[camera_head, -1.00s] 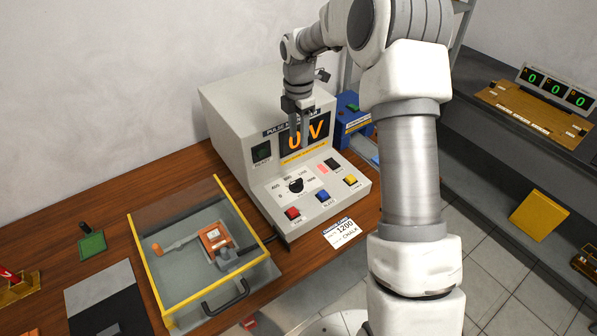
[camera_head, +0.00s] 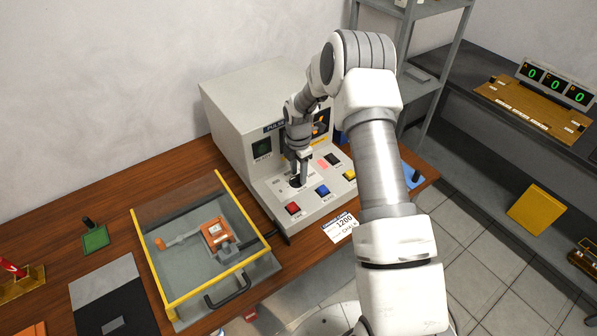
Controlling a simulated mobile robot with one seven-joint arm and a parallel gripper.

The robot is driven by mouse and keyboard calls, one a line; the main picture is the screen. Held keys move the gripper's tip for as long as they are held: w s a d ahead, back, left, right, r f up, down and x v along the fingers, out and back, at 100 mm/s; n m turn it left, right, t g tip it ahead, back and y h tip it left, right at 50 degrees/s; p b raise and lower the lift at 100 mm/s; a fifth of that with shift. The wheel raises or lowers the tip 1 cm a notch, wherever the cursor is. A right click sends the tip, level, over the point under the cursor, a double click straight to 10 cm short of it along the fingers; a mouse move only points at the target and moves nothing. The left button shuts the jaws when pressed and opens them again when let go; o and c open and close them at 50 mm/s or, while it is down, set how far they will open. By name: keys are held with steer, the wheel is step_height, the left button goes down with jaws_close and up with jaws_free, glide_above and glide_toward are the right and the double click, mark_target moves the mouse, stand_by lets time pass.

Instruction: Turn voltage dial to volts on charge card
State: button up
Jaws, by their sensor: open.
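The voltage dial (camera_head: 296,181) is a small black knob on the sloped front panel of the white pulse machine (camera_head: 235,105). My gripper (camera_head: 298,178) points down over the dial with its fingers open at it. The fingers hide most of the dial and its scale, and I cannot tell whether they touch it. The charge card (camera_head: 341,227) lies on the wooden bench just in front of the machine and reads 1200 and CHALK. The machine's orange display (camera_head: 321,123) is mostly hidden behind my arm.
Red (camera_head: 292,208), blue (camera_head: 322,191) and yellow (camera_head: 349,174) buttons sit close to the dial. A yellow-framed clear box (camera_head: 151,258) with a black handle stands left of the machine. A green block (camera_head: 95,239) and dark mat lie farther left. A grey shelf stands behind right.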

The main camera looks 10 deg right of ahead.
steer(key=shift+f, duration=0.15)
steer(key=shift+c, duration=0.3)
jaws_close()
